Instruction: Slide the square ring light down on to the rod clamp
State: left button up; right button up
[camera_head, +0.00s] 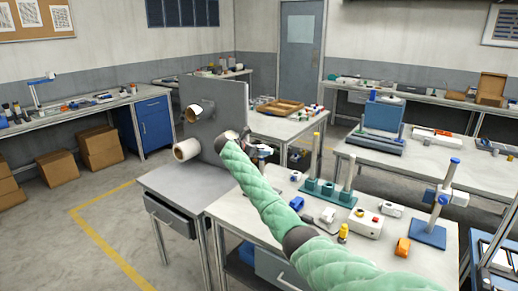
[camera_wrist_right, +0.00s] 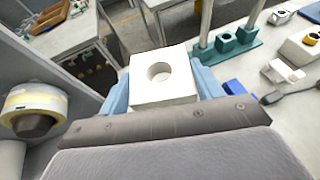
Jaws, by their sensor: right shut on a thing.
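The square ring light (camera_wrist_right: 160,76) is a white square block with a round hole through it. In the right wrist view it sits between the light-blue fingers of my right gripper (camera_wrist_right: 165,85), which is shut on it. In the head view my right gripper (camera_head: 262,151) is small, mostly behind my green arm, above the far left of the near table. A rod with a blue top (camera_head: 449,180) stands upright on a blue base (camera_head: 428,236) at the right. A white and blue clamp-like part (camera_head: 442,197) is around it. The held block is well left of this rod. My left gripper is out of view.
A teal stand (camera_head: 328,192) with two upright rods stands between my gripper and the blue base. A white box (camera_head: 362,222), an orange part (camera_head: 402,247) and small parts lie on the table (camera_head: 235,208). A grey panel with reels (camera_head: 215,115) stands at left.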

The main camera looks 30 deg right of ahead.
jog(key=shift+f, duration=0.7)
jog(key=shift+f, duration=0.15)
notch_tip(320, 180, down, 5)
jog(key=shift+r, duration=0.15)
dwell(0.9)
dwell(0.4)
jog(key=shift+f, duration=2.5)
jog(key=shift+f+p, duration=0.3)
jog(key=shift+f, duration=0.25)
